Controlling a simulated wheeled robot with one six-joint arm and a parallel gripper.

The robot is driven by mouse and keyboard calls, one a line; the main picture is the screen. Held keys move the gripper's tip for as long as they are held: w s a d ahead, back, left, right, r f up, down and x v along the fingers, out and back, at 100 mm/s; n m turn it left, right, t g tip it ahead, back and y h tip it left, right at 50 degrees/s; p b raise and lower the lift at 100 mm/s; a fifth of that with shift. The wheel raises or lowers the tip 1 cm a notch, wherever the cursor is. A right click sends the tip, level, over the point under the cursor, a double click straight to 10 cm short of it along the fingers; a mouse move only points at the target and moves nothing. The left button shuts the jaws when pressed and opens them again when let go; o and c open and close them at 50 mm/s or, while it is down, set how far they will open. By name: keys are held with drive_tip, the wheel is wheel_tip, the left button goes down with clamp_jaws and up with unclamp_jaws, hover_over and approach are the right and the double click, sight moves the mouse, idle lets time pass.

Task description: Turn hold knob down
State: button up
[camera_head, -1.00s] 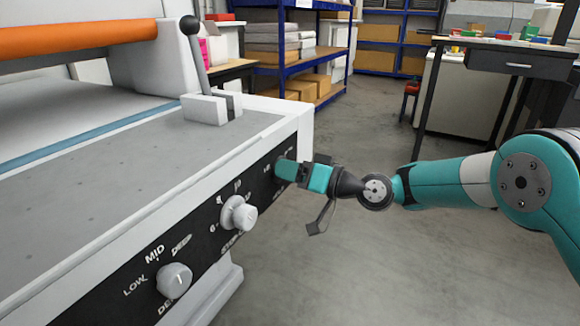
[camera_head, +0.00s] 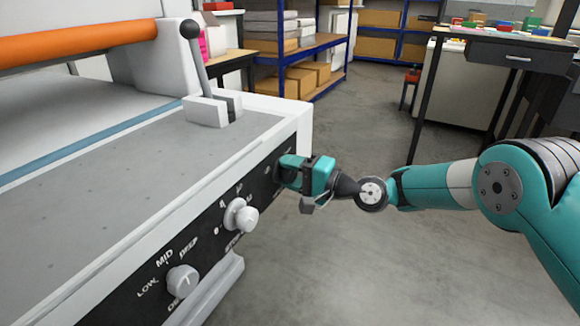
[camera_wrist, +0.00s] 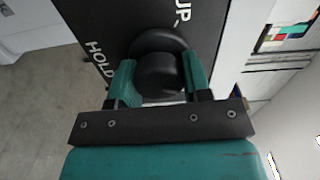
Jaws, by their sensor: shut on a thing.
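My gripper (camera_head: 283,172) is at the far right end of the machine's black front panel (camera_head: 205,238). In the wrist view its two teal fingers (camera_wrist: 160,84) are closed on either side of a round black knob (camera_wrist: 160,71), touching it. The knob sits on a black panel with the white words "HOLD" on the left and "UP" at the upper right. The fingers and palm hide part of the knob, and I cannot read its pointer. In the head view the gripper covers the knob.
Two white knobs, one (camera_head: 241,215) nearer my gripper and one (camera_head: 183,281) by "LOW" and "MID", stick out of the panel. A lever with a black ball (camera_head: 190,29) stands on the machine's top. The floor (camera_head: 330,260) right of the machine is clear.

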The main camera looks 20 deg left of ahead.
drive_tip(key=m+p, duration=0.1)
drive_tip(key=m, duration=0.5)
drive_tip(key=shift+f+p, duration=0.1)
drive_tip(key=shift+p, duration=0.3)
drive_tip(key=shift+m, duration=0.4)
drive_tip(key=o, duration=0.9)
drive_tip(key=shift+d, duration=0.1)
